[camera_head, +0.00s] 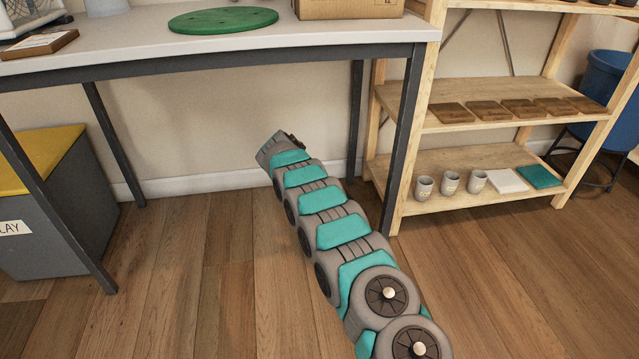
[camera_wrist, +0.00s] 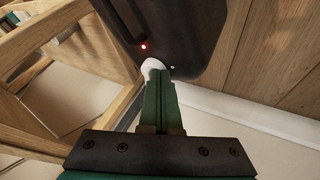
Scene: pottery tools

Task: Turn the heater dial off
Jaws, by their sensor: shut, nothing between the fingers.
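In the wrist view, a dark panel with rounded edges (camera_wrist: 185,25), which looks like the heater, fills the top middle. A small red light (camera_wrist: 143,46) glows on it. Just below the light is a pale rounded piece (camera_wrist: 151,65), probably the dial, partly hidden behind my fingers. My gripper (camera_wrist: 157,78) has green fingers shut together, with their tips at or very near the pale piece. I cannot tell whether they touch it. In the head view my arm reaches under the table, and neither the heater nor the fingers can be made out.
The grey-topped table (camera_head: 330,33) stands over the end of my arm, with a dark leg (camera_head: 402,130) close on the right. A wooden shelf (camera_head: 450,200) with cups and tiles stands right. A grey bin with yellow lid (camera_head: 70,205) is left. The floor between is clear.

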